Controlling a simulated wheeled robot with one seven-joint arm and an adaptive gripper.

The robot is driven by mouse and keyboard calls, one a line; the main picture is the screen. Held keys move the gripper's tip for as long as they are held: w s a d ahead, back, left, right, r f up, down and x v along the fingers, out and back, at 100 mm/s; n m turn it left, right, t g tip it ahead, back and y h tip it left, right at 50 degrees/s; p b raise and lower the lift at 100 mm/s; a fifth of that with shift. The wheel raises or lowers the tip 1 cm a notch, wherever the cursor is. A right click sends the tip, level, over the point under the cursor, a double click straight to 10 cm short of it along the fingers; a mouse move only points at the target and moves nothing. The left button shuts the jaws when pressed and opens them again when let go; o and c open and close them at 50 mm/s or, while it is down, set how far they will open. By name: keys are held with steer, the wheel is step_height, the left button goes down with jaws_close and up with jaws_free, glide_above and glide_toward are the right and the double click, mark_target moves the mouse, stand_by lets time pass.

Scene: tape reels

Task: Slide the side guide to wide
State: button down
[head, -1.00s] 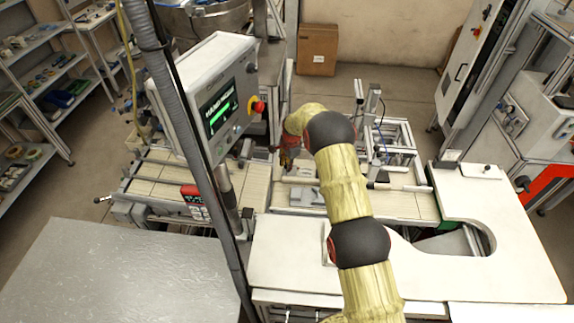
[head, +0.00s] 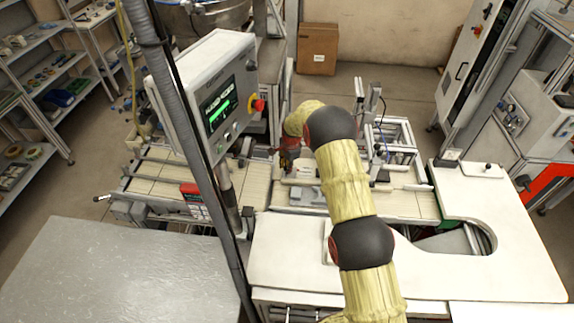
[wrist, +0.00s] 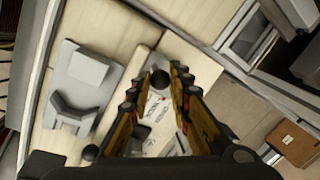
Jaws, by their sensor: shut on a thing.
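My gripper (wrist: 155,88) is shut on a black round knob (wrist: 159,77), which shows between its fingertips in the wrist view. A pale plate with printed markings (wrist: 157,104) lies under the knob; I take it to be the side guide. The fingers hide part of it. In the head view my gripper (head: 288,158) is low over the pale conveyor bed, partly hidden by my own arm.
A grey block with a raised bracket (wrist: 82,88) sits on the bed beside the plate. A screen panel with a red button (head: 218,105) stands left of my arm. A metal frame (head: 395,140) is at the right. A white worktop (head: 290,255) lies in front.

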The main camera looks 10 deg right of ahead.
steer(key=shift+s+a, duration=0.1)
steer(key=shift+s, duration=0.2)
steer(key=c, duration=1.7)
jaws_free()
steer(key=shift+o, duration=0.4)
step_height(320, 180, up, 12)
steer(key=s, duration=0.2)
steer(key=shift+d, duration=0.3)
steer(key=shift+s+f, duration=0.15)
steer(key=shift+f, duration=0.05)
